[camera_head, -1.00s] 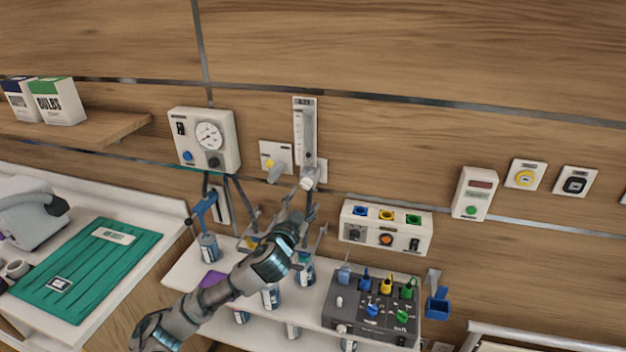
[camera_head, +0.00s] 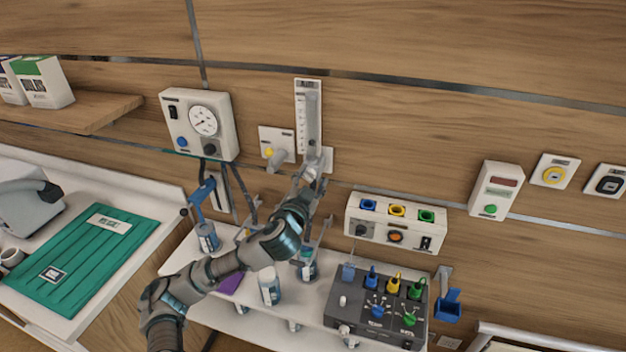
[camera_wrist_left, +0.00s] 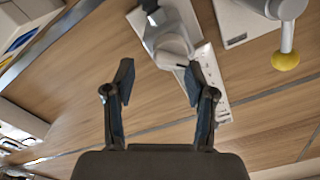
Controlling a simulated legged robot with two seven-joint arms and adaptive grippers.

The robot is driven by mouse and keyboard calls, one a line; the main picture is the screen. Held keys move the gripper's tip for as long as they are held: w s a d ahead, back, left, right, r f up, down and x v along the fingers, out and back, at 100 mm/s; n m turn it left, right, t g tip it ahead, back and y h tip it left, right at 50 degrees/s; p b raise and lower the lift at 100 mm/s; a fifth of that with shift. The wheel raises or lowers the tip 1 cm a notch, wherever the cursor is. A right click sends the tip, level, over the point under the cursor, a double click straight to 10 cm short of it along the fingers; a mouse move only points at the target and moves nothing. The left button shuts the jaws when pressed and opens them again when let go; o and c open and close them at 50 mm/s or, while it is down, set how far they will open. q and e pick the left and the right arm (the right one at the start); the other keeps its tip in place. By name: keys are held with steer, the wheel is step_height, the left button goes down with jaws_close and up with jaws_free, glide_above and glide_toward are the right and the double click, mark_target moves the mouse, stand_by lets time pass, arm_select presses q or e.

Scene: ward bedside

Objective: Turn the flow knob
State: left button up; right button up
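The flowmeter (camera_head: 307,118) is a tall white wall unit with a clear tube. Its pale grey flow knob (camera_head: 312,166) sticks out at its lower end, just above my left gripper (camera_head: 308,186). In the left wrist view the round knob (camera_wrist_left: 173,50) shows just beyond the fingertips, nearer the right finger. My left gripper (camera_wrist_left: 160,70) is open there, with its two dark fingers spread and nothing held. Part of the knob's surroundings is hidden by the gripper in the head view. My right gripper is in neither view.
A wall outlet with a yellow-tipped fitting (camera_head: 278,158) sits close left of the flowmeter. A gauge box (camera_head: 201,124) is farther left. A socket box (camera_head: 395,222) is at lower right. Bottles stand on the white shelf (camera_head: 250,333) below my arm.

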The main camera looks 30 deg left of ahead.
arm_select(q)
steer(key=shift+s+a+f, duration=0.1)
steer(key=shift+a+f, duration=0.1)
steer(key=shift+f, duration=0.05)
steer(key=c, duration=0.4)
steer(key=shift+a+f, duration=0.3)
steer(key=shift+a, duration=0.6)
steer(key=shift+c, duration=1.2)
steer(key=shift+d+r, duration=0.1)
steer(key=shift+d, duration=0.15)
steer(key=shift+r+m+p, duration=0.1)
steer(key=shift+m+p, duration=0.4)
steer(key=shift+p, duration=0.1)
steer(key=shift+m, duration=0.3)
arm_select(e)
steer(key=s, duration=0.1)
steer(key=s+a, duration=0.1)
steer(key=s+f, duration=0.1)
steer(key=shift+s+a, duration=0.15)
